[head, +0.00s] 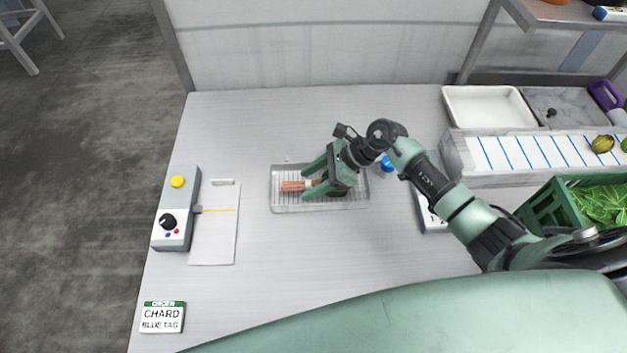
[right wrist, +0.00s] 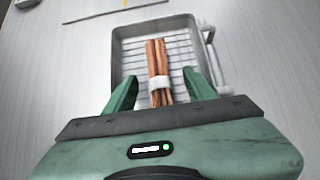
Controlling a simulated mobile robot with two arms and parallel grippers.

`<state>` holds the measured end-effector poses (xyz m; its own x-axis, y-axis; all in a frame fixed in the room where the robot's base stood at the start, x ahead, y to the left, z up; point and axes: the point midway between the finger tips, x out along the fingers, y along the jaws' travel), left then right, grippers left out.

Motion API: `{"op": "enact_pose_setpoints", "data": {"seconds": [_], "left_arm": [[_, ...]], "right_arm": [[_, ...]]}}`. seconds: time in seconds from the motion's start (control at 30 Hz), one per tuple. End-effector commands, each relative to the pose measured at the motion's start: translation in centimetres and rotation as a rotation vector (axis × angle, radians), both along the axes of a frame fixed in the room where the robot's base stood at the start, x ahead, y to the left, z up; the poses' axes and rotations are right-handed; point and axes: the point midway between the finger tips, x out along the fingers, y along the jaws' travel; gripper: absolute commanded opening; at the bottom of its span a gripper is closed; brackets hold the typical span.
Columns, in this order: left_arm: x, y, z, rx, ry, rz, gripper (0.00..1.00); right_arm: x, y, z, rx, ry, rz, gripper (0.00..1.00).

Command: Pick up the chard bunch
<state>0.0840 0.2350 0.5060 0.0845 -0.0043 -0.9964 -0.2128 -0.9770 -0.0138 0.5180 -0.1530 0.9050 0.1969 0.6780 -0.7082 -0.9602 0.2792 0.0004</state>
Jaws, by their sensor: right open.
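The chard bunch shows as reddish-brown stalks (head: 293,186) lying in a shallow grey wire-floored tray (head: 290,208). In the right wrist view the stalks (right wrist: 163,92) have a white band around them, and their near end is hidden by my gripper body. My right gripper (head: 312,181) is at the tray with its fingers open. In the right wrist view the open fingers (right wrist: 158,84) stand on either side of the bunch, apart from it. Most of the bunch is hidden under the gripper in the head view. My left gripper is not in view.
A control box (head: 175,210) with a yellow button and a white board (head: 214,225) are left of the tray. An order card (head: 163,317) reads chard, blue tag. A green crate of leaves (head: 557,207) and a white basin (head: 487,107) are at right.

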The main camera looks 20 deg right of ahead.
Motion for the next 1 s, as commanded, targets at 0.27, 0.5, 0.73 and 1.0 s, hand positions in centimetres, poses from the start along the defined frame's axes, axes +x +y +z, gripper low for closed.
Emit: {"op": "enact_pose_setpoints", "data": {"seconds": [0.27, 0.5, 0.73, 1.0], "left_arm": [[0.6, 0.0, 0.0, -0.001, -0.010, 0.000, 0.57], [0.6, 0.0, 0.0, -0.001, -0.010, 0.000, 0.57], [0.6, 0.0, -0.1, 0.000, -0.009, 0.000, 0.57], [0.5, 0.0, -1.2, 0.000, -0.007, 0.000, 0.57]], "right_arm": [[0.0, 0.0, -0.1, 0.000, 0.000, 0.000, 0.27], [0.0, 0.0, 0.0, 0.001, 0.000, 0.000, 0.00], [0.0, -0.1, 0.3, 0.001, -0.002, 0.000, 0.00], [0.1, -0.1, 3.9, -0.003, -0.010, 0.003, 0.00]]}}
